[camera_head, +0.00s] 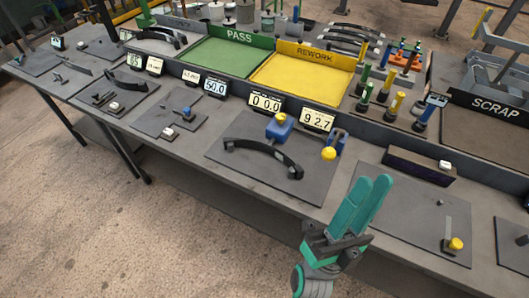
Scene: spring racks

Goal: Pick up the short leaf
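A dark curved leaf (262,147) lies arched on a dark mat on the bench, close to a blue fixture block (279,127). Several more dark curved leaves lie stacked (355,38) at the back, and another group of leaves (165,38) lies at the back left. I cannot tell from this view which one is the short leaf. My gripper (374,181) has teal fingers that point up, in front of the bench and to the right of the near leaf. It is apart from that leaf. The fingers overlap in this view, and nothing shows between them.
A green PASS tray (228,58) and a yellow REWORK tray (300,82) stand behind the displays (265,103). A SCRAP tray (480,135) is at the right. A yellow-knobbed fixture (329,153) stands right of the near leaf. Bare floor lies at the left.

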